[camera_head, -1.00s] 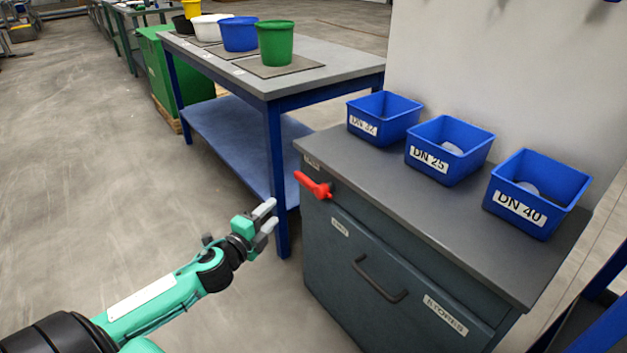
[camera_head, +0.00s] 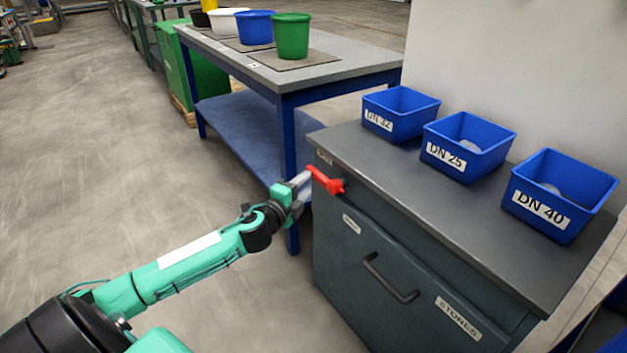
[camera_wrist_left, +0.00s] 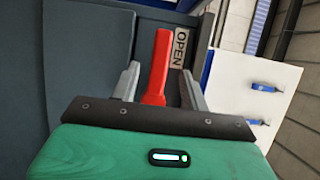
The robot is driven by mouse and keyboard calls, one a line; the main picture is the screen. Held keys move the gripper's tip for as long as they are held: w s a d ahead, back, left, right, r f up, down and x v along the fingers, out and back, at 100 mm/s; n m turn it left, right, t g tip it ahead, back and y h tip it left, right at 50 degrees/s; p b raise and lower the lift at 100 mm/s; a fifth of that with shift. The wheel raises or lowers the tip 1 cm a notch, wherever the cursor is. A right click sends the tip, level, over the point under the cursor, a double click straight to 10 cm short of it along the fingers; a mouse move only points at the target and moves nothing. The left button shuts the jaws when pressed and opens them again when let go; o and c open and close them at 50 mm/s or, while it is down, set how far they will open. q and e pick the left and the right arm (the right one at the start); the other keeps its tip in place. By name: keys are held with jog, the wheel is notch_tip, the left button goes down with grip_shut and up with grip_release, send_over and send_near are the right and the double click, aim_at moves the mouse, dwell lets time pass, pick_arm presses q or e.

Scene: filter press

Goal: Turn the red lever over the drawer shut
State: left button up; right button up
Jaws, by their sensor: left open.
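The red lever (camera_head: 326,181) sits on the front of the dark grey cabinet, above the drawer (camera_head: 385,285), near its upper left corner. It slants up to the left in the head view. My left gripper (camera_head: 301,186) is open at the lever's free end. In the left wrist view the lever (camera_wrist_left: 158,65) lies between the two fingers (camera_wrist_left: 157,88), with a gap visible on the right side. A label reading OPEN (camera_wrist_left: 180,47) is beside the lever. My right gripper is not in view.
Blue bins marked DN 32 (camera_head: 400,113), DN 25 (camera_head: 467,147) and DN 40 (camera_head: 557,196) stand on the cabinet top (camera_head: 420,190). A blue-legged table (camera_head: 340,72) with buckets stands behind left. The floor at left is clear.

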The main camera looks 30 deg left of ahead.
aim_at(315, 177)
pick_arm(q)
jog(key=shift+w+b, duration=0.4)
jog(key=shift+w, duration=2.05)
grip_shut()
